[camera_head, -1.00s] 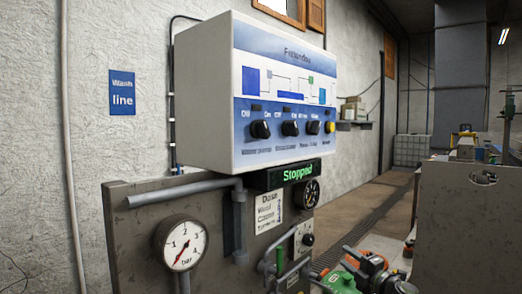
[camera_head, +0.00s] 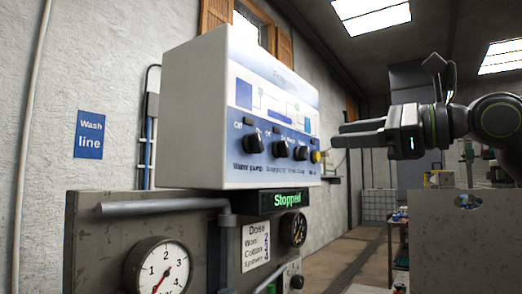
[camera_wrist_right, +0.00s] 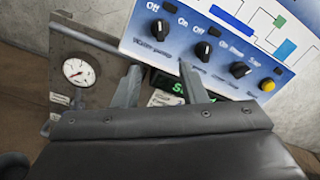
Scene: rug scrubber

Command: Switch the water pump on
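My right gripper (camera_head: 334,134) is open and empty, to the right of the panel in the head view and apart from the knobs. Its two fingers (camera_wrist_right: 161,86) stand apart in the wrist view. My left gripper is out of view.
Two more black knobs (camera_head: 280,149) (camera_head: 301,153) and a yellow button (camera_head: 315,157) sit right of the pump knob. A display (camera_head: 287,199) below reads "Stopped" in green. A pressure gauge (camera_head: 157,272) and grey pipe (camera_head: 165,206) are lower left.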

